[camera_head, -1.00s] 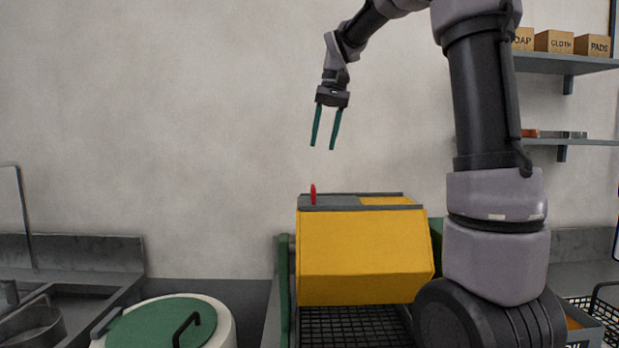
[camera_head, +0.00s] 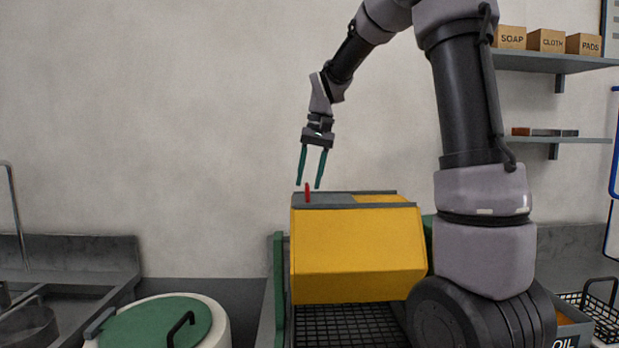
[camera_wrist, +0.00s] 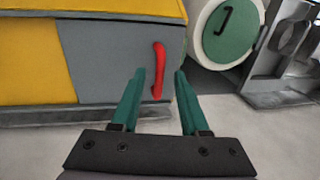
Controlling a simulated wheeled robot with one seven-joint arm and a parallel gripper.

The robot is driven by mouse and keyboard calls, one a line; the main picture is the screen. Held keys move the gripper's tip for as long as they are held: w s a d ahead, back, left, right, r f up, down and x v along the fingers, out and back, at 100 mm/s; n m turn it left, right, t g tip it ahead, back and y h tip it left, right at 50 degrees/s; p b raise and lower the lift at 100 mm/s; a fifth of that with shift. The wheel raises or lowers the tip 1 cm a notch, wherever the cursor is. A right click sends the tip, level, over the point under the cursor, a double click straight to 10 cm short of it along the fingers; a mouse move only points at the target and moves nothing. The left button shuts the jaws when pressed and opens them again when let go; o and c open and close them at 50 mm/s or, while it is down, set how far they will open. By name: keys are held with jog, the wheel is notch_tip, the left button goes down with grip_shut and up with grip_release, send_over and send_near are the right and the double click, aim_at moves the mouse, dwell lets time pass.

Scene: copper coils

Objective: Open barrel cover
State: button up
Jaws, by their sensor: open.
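The yellow barrel (camera_head: 358,250) stands over a black grate in the head view, with a grey cover (camera_head: 332,199) on its top. A red handle (camera_head: 307,192) stands up from the cover. The wrist view shows the red handle (camera_wrist: 158,70) on the grey cover (camera_wrist: 108,55), beside the barrel's yellow surface (camera_wrist: 30,55). My gripper (camera_head: 309,186) is open and points down at the handle. Its green fingers (camera_wrist: 165,75) show in the wrist view, with the handle just left of the gap's middle. I cannot tell whether a finger touches it. The cover looks closed.
A white drum with a green lid (camera_head: 160,325) and black handle stands left of the barrel. A sink (camera_head: 30,325) is at the far left. Shelves (camera_head: 555,62) with boxes hang at the right. An oil bin (camera_head: 570,330) and wire basket (camera_head: 595,310) sit lower right.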

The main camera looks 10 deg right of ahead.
grip_shut()
jog(key=shift+d, duration=0.1)
dwell(1.2)
